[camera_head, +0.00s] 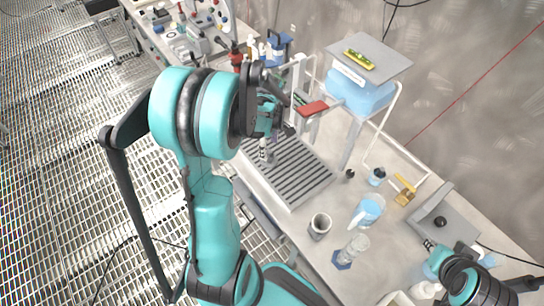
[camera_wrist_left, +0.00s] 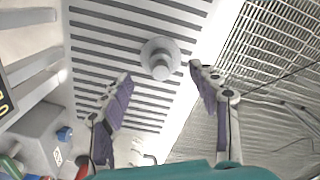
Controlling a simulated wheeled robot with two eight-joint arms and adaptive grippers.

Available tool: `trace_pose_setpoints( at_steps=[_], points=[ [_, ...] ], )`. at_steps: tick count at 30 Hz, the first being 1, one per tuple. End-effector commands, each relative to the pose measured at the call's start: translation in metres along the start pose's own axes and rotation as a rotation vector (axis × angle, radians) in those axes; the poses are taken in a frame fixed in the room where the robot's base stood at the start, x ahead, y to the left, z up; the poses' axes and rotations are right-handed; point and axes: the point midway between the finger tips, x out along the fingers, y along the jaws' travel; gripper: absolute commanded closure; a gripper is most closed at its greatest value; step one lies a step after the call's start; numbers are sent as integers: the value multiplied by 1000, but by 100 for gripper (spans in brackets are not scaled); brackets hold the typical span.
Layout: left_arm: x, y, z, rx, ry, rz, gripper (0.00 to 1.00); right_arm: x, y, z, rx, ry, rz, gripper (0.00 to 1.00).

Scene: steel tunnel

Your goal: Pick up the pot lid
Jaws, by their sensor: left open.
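The pot lid (camera_wrist_left: 160,58) looks like a small pale grey disc with a raised round knob. In the left wrist view it is on the slotted grey tray (camera_wrist_left: 95,62), towards its right edge. My left gripper (camera_wrist_left: 162,71) is open, with its two purple-padded fingers apart and the lid showing between and just past the tips. Nothing is held. In the head view the left gripper (camera_head: 268,138) hangs over the tray, and my arm and gripper hide much of the lid's spot. My right arm shows at the lower right; its fingers are not visible.
A blue container stand (camera_head: 361,97) with a grey top stands behind the tray. A grey cup (camera_head: 319,226), a blue-filled beaker (camera_head: 367,211) and a small flask (camera_head: 352,250) stand in front. Grated floor lies left of the bench.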

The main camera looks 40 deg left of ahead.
Motion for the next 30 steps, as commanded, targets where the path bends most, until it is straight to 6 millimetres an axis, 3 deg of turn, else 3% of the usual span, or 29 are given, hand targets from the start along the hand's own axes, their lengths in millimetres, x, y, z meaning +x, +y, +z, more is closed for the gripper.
trace_pose_setpoints(
  at_steps=[9,16,17,22,30],
  points=[
    [46,-1,0,1,0,1,39,17,0,12,0,0,0,78],
    [47,-2,0,2,-1,2,39,16,0,12,0,0,0,78],
    [47,-2,0,2,-1,2,42,16,0,12,0,0,0,78],
    [47,-2,0,2,-1,2,87,16,0,12,0,0,0,78],
    [47,-1,0,2,-1,2,89,17,0,12,0,0,0,78]
  ],
)
